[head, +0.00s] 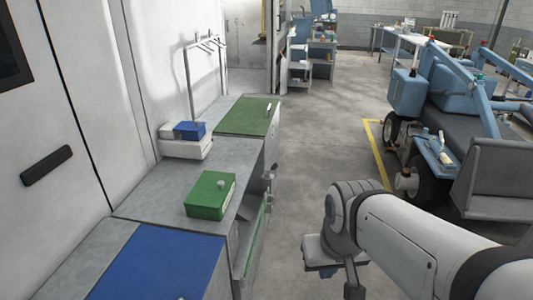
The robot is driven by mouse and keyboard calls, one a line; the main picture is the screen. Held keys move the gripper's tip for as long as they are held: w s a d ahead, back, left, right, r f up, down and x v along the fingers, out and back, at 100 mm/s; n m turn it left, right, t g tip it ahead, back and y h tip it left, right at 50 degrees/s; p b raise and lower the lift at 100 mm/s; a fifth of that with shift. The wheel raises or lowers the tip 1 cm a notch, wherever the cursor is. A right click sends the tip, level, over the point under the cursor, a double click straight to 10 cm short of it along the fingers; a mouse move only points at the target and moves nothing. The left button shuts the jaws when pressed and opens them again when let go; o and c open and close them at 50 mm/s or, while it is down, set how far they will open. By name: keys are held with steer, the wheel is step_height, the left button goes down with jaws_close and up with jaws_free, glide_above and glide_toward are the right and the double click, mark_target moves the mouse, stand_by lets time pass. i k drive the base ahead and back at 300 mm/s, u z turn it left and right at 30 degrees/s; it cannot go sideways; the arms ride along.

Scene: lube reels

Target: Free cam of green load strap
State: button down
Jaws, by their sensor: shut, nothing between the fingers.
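A narrow green strip (254,238) runs down the open front of the grey bench, with small grey fittings (268,181) near its top. It may be the green load strap, but it is too small to tell, and I cannot make out a cam. My arm reaches in from the lower right. My gripper (352,290) points down at its end over the floor, right of the bench and apart from it. It is small and partly cut off by the bottom edge; it looks shut and empty.
On the bench (150,205) are a green box (210,195) with a knob, a blue mat (165,265), a green mat (245,117) and a white-and-blue box stack (186,145). A wheeled blue machine (445,85) stands right. The aisle floor (310,140) is clear.

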mark_target(275, 165)
steer(key=z, duration=0.35)
steer(key=i, duration=1.3)
steer(key=z, duration=0.1)
